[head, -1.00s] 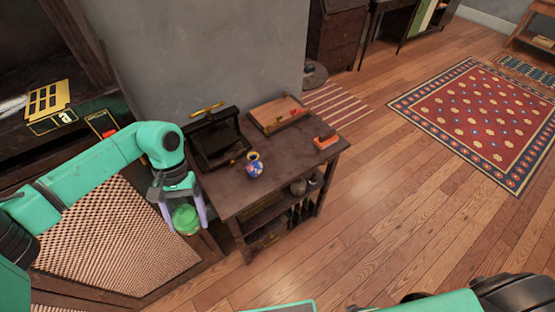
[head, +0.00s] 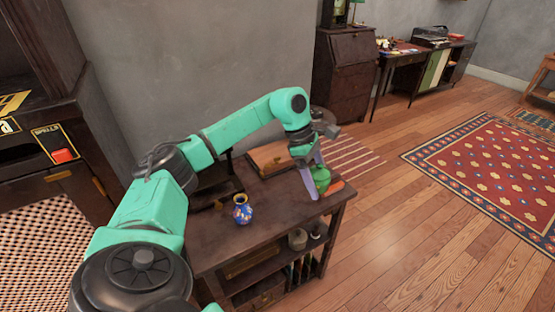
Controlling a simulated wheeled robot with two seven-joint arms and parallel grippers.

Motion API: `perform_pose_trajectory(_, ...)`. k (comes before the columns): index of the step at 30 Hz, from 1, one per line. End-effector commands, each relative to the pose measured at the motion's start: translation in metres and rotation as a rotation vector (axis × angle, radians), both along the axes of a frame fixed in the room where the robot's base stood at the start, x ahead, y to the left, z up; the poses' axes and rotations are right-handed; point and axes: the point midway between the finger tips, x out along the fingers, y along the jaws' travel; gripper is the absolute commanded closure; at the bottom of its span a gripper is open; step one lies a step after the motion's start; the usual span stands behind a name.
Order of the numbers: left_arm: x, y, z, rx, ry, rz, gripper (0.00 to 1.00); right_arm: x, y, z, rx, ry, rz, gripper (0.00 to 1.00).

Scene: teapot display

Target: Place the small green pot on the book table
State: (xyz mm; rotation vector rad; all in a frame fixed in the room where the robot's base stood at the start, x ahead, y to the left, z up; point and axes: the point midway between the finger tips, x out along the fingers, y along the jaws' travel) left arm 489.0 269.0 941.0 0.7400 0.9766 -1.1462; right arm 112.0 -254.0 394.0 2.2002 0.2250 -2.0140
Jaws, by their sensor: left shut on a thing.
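The small green pot (head: 321,177) is between the fingers of my left gripper (head: 314,188), which is shut on it. Gripper and pot are at the right end of the dark wooden book table (head: 262,222). The pot is low over the tabletop; I cannot tell whether it touches the top. A finger hides part of the pot. Books (head: 302,268) stand on the table's lower shelf. My right gripper is not in view.
A blue patterned vase (head: 243,209) stands at the table's front left. An orange object (head: 336,187) lies right beside the pot. The front middle of the tabletop is clear.

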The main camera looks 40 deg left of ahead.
Motion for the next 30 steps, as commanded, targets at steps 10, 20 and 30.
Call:
perform_pose_trajectory(10,0.028,0.085,0.016,-0.009,-0.007,1.191,0.87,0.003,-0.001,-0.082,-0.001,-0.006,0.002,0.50)
perform_pose_trajectory(20,0.025,0.123,0.007,0.002,0.009,1.649,0.87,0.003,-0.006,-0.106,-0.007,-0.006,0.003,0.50)
perform_pose_trajectory(30,0.025,0.121,-0.102,0.002,0.011,1.643,0.87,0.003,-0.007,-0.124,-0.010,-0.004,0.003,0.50)
